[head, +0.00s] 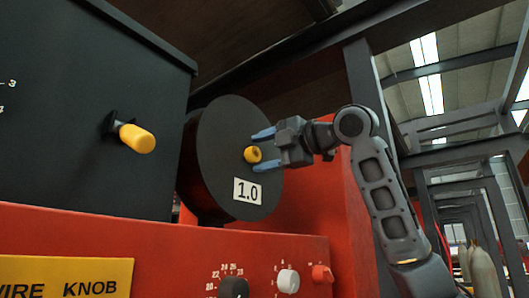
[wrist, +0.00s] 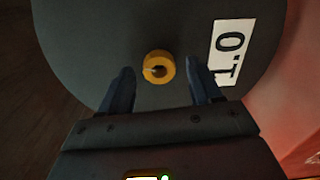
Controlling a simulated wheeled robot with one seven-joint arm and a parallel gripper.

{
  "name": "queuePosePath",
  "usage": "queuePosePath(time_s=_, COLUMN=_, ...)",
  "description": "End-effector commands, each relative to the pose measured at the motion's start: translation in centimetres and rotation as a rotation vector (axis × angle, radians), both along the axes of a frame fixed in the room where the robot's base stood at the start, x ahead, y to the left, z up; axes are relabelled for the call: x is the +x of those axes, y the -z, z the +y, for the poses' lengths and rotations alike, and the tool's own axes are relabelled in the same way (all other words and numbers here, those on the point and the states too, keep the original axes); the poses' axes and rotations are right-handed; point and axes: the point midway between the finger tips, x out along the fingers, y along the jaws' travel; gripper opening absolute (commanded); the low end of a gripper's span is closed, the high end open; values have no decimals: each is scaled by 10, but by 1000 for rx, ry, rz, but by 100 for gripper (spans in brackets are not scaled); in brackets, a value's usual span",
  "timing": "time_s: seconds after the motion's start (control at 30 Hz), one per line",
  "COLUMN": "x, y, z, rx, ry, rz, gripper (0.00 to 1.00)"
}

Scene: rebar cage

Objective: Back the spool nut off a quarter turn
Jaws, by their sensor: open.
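The yellow spool nut (head: 253,155) sits at the middle of the dark round spool (head: 222,125), which carries a white "1.0" label (head: 247,191). My gripper (head: 263,148) is at the spool's face, its blue fingers spread and pointing at it. In the wrist view the nut (wrist: 158,67) appears between and a little beyond the tips of the two fingers (wrist: 160,80). I see no finger touching it. The label (wrist: 231,53) is to its right there, turned on its side.
A yellow-ended lever (head: 137,138) sticks out of the dark box (head: 90,110) at the left. Below are a red panel (head: 150,240) with a black knob (head: 233,288), a white knob (head: 288,281) and a red knob (head: 321,273), and a yellow "WIRE KNOB" sign (head: 65,277).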

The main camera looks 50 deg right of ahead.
Motion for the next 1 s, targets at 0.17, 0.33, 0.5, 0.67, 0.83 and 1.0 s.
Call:
queuePosePath(time_s=0.17, x=-1, y=0, z=0, rx=0, ry=1, rz=-1, gripper=64)
queuePosePath(time_s=0.33, x=-16, y=1, z=-2, rx=0, ry=2, rz=-2, gripper=64)
queuePosePath(time_s=0.5, x=-45, y=1, z=-2, rx=0, ry=3, rz=-3, gripper=64)
queuePosePath(time_s=0.67, x=-66, y=1, z=-3, rx=-1, ry=1, rz=-2, gripper=64)
queuePosePath(time_s=0.83, x=-77, y=0, z=-3, rx=1, ry=1, rz=0, gripper=64)
queuePosePath(time_s=1.0, x=-78, y=0, z=-3, rx=1, ry=0, rz=0, gripper=64)
